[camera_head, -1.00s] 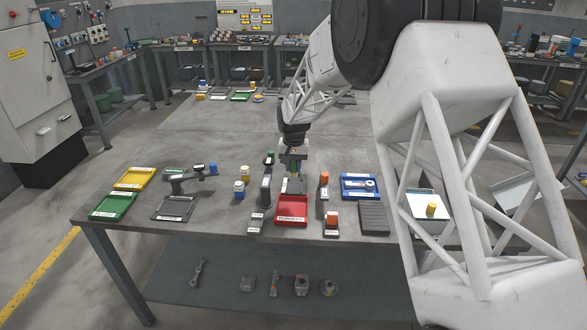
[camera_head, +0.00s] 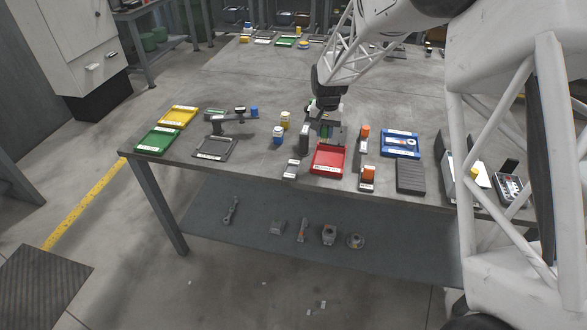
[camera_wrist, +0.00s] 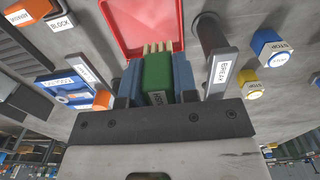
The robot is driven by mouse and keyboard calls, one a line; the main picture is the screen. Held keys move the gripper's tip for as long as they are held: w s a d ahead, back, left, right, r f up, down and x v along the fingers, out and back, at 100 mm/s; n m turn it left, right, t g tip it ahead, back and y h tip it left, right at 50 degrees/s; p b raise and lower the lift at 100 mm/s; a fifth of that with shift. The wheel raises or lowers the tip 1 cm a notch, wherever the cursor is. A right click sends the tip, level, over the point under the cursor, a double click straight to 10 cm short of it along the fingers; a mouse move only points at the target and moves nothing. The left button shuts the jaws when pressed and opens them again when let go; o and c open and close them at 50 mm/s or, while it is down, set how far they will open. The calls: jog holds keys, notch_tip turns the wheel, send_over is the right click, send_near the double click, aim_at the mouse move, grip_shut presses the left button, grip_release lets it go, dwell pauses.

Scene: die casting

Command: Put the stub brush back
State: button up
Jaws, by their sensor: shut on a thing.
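The stub brush (camera_wrist: 157,76) is a green block with a label and pale bristles. My gripper (camera_wrist: 157,66) is shut on it, one blue-grey finger on each side. The bristles point toward the red tray (camera_wrist: 107,12) ahead of them. In the head view my gripper (camera_head: 326,134) is above the table at the back edge of the red tray (camera_head: 328,160). The brush is mostly hidden there. The tray's visible floor looks empty and its front carries a white label. I cannot tell whether the brush touches the tray.
A dark upright post labelled BREAK (camera_wrist: 219,73) stands close beside my gripper. Orange-topped blocks (camera_head: 368,174), a blue tray (camera_head: 400,142) and a dark ribbed block (camera_head: 410,177) are right of the red tray. Yellow (camera_head: 283,118) and blue-white (camera_head: 278,135) buttons stand left.

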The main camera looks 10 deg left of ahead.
jog(key=s+a+f, duration=0.1)
jog(key=s+f, duration=0.1)
jog(key=s, duration=0.8)
jog(key=s+f, duration=0.2)
jog(key=s, duration=0.9)
jog(key=shift+a, duration=0.4)
send_over(292, 170)
jog(key=shift+f, duration=0.7)
jog(key=shift+f, duration=1.75)
jog(key=shift+f, duration=0.1)
jog(key=o, duration=0.9)
